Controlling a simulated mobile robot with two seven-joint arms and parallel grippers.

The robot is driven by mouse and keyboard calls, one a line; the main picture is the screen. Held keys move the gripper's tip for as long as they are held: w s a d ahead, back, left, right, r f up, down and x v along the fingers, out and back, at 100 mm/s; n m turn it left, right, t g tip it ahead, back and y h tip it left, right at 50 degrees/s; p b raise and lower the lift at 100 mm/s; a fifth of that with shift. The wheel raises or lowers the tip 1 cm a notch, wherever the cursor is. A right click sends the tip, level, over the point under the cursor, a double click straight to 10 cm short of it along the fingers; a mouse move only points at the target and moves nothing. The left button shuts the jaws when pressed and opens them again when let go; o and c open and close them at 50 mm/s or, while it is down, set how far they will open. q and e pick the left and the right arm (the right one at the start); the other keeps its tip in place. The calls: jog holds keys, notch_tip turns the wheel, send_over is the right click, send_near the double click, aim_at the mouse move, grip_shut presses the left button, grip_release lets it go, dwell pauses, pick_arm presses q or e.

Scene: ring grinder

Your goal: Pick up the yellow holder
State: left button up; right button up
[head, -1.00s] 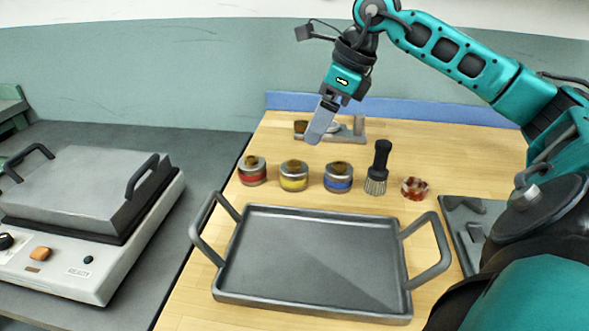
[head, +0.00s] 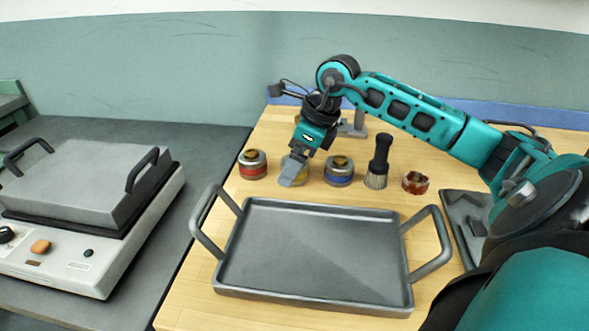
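The yellow holder (head: 304,184), a small round grey jar-like piece with a yellow band, stands on the wooden table between the red holder (head: 253,164) and the blue holder (head: 339,171). It is mostly hidden behind my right gripper (head: 289,178). My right gripper points down and to the left, in front of or over the yellow holder. Its fingers overlap in this view, so I cannot tell whether they are open or touching the holder. My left gripper is not in view.
A grey tray (head: 225,268) with two raised handles lies in front of the holders. A black brush (head: 379,160) and a reddish-brown ring (head: 415,182) stand to the right of the holders. A grey machine with handles (head: 85,190) stands on the left.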

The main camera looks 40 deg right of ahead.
jog(key=shift+r, duration=0.1)
jog(key=c, duration=1.7)
